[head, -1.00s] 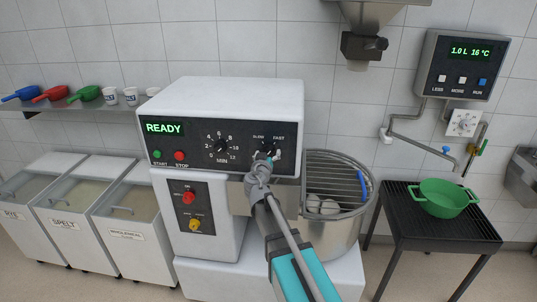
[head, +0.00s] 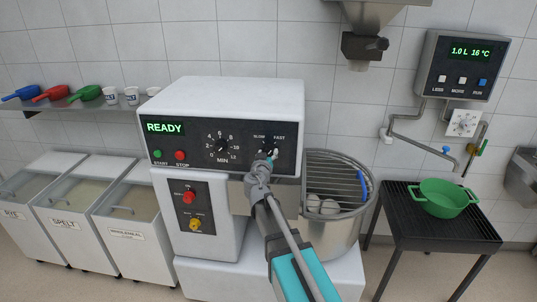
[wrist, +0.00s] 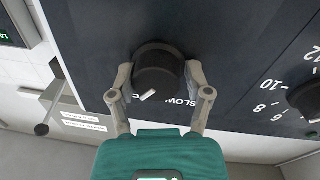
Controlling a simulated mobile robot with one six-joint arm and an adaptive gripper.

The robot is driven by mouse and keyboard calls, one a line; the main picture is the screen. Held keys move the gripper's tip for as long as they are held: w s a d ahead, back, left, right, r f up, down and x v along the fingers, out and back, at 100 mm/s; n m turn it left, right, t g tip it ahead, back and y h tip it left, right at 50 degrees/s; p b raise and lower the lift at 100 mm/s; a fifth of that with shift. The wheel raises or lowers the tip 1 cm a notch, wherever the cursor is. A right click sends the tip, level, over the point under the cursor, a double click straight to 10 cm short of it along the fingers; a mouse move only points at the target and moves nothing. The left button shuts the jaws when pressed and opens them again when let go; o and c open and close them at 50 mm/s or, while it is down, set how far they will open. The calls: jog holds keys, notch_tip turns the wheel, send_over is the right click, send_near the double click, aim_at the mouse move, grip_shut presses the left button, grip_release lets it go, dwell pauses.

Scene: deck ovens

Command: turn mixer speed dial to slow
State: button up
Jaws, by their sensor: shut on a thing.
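The mixer speed dial (wrist: 158,72) is a round black knob with a white pointer mark, on the dark panel of the white mixer (head: 225,92). The SLOW (head: 259,136) and FAST (head: 279,137) labels sit above it in the head view. In the wrist view the panel is upside down; the pointer slants to the lower left, away from SLOW and toward the partly hidden other label. My gripper (wrist: 158,82) is shut on the dial, one finger on each side. In the head view, my gripper mostly hides the dial.
The minutes dial (head: 222,146) is left of the speed dial, with the green START (head: 157,153) and red STOP (head: 180,155) buttons further left. The mixer display (head: 165,128) reads READY. The bowl with its wire guard (head: 335,178) stands just right of my arm.

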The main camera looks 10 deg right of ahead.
jog(key=shift+w+d, duration=0.1)
jog(key=shift+d, duration=0.1)
jog(key=n, duration=0.6)
jog(key=shift+w+n+t+b, duration=0.1)
jog(key=shift+n+t+b, duration=0.2)
jog(key=shift+b, duration=0.1)
jog(key=shift+o, duration=0.4)
jog(key=n, duration=0.3)
jog(key=shift+d+r+n, duration=0.1)
jog(key=shift+n, duration=0.3)
jog(key=n, duration=0.3)
jog(key=shift+n, duration=0.4)
jog(key=o, duration=0.8)
jog(key=shift+o, duration=0.9)
jog(key=shift+t+y, duration=0.3)
